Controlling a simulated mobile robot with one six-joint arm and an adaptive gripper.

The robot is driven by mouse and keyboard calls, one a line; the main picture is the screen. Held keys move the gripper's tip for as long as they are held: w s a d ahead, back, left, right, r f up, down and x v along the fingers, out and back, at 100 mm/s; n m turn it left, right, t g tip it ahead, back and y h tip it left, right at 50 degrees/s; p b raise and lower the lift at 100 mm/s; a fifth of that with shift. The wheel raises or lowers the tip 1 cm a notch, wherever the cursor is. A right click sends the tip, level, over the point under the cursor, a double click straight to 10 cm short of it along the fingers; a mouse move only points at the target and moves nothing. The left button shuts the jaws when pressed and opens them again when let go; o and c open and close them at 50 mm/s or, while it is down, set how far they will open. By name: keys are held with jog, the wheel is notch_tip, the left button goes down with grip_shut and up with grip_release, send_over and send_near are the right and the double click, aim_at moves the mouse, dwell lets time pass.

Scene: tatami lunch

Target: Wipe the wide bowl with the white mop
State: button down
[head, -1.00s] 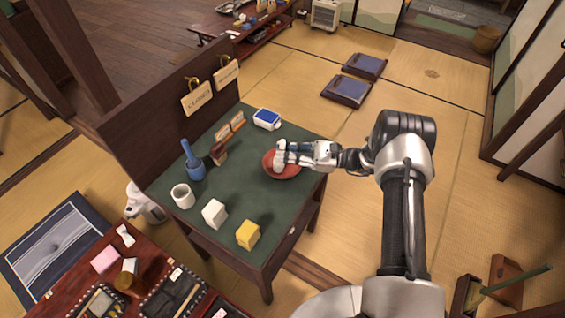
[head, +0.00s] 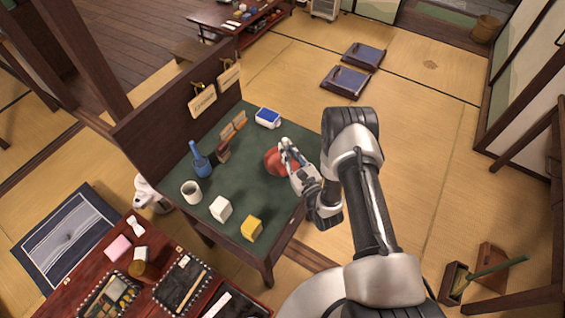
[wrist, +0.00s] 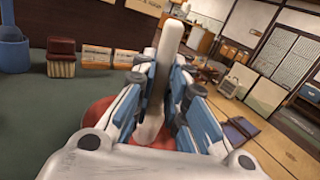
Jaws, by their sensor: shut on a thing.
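The wide red bowl (head: 271,163) is on the green table top near its right edge, partly hidden by my gripper. Its red surface also shows below the fingers in the wrist view (wrist: 98,113). My gripper (head: 287,148) is at the bowl's right side in the head view. Its blue-padded fingers (wrist: 160,92) are shut on a long white piece, which looks like the white mop (wrist: 169,45). The mop stands up between the fingers. Whether its lower end touches the bowl is hidden.
A wooden panel (head: 165,125) rises along the back left edge.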

jog(key=shift+d+m+t+h, duration=0.1)
jog(key=shift+m+t+h, duration=0.2)
jog(key=shift+h, duration=0.1)
jog(key=n+g+y+b, duration=0.2)
jog(key=n+y, duration=0.1)
jog(key=y, duration=0.1)
jog(key=shift+w+f, duration=0.1)
jog(key=shift+f, duration=0.05)
jog(key=shift+a+n+g+y+b, duration=0.2)
jog(key=shift+n+g+y+b, duration=1.3)
jog(key=shift+g, duration=1.15)
jog(key=shift+a+n+g+y+b, duration=0.2)
jog(key=shift+n+g+y+b, duration=0.85)
jog(key=shift+n+g+b, duration=1.25)
jog(key=shift+a+n+g+y+b, duration=0.2)
jog(key=shift+n+g+y+b, duration=1.2)
jog(key=shift+g, duration=1.55)
jog(key=shift+p, duration=0.55)
